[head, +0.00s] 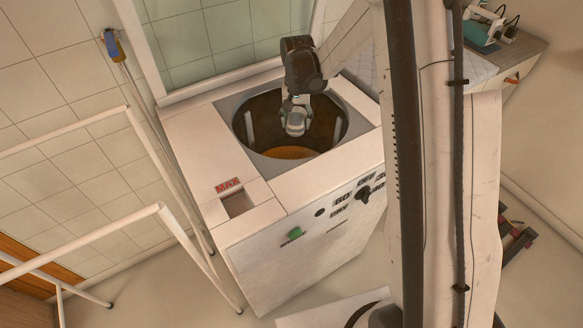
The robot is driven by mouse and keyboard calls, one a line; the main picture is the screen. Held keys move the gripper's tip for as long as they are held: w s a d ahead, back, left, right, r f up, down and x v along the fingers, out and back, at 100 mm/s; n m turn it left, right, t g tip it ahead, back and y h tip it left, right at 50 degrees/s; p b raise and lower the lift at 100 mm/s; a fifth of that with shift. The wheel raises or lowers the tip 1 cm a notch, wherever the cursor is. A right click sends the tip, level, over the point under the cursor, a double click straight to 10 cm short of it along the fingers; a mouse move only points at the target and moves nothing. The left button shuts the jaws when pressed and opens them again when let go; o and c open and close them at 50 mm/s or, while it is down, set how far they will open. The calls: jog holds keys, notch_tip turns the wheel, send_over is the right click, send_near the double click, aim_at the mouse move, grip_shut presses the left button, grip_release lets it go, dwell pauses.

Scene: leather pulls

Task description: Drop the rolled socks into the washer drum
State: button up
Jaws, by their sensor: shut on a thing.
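The washer is a white top-loading box, and its round drum (260,118) is open at the top, with a brown inner wall and an orange-brown bottom. My gripper (296,112) points down over the drum opening, near its middle. It is shut on a small pale grey bundle, the rolled socks (295,124), which shows at the fingertips against the drum's inside. The fingers are small and partly merge with the bundle. I cannot tell the exact height of the bundle against the rim.
The washer's flat white top (205,150) surrounds the opening, with a small recess (237,203) marked MAX. A black knob (363,194) and a green part (296,233) are on its front. A white rail frame (140,150) stands at left. A counter (515,55) with a machine is at upper right.

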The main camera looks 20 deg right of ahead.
jog(key=shift+f, duration=0.3)
jog(key=o, duration=1.2)
jog(key=shift+o, duration=0.2)
jog(key=shift+r, duration=0.1)
notch_tip(320, 180, up, 12)
jog(key=shift+s, duration=0.1)
